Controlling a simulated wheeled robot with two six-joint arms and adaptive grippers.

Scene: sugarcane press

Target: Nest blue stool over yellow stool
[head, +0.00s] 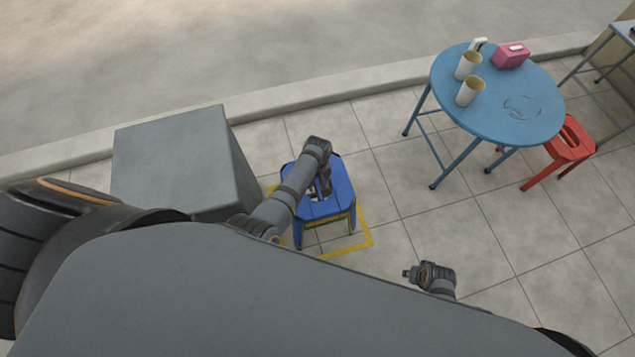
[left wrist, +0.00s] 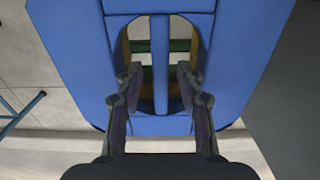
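The blue stool (head: 343,183) stands upright on the floor in the head view. Its top fills much of the left wrist view (left wrist: 75,60), with an oval opening split by a central bar. A yellow edge (head: 330,221) shows just under the blue top, and greenish-yellow parts (left wrist: 180,46) show through the opening; they look like the yellow stool inside the blue one, mostly hidden. My left gripper (left wrist: 158,82) is open at the opening, one finger on each side of the bar, not closed on it. My right gripper (head: 408,272) is away from the stools, its fingers too small to judge.
A yellow square outline (head: 362,243) is on the tiles around the stools. A grey block (head: 170,160) stands close on the left. A round blue table (head: 500,110) with cups (head: 470,91) and a pink box (head: 511,56) stands at right, beside a red stool (head: 570,145).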

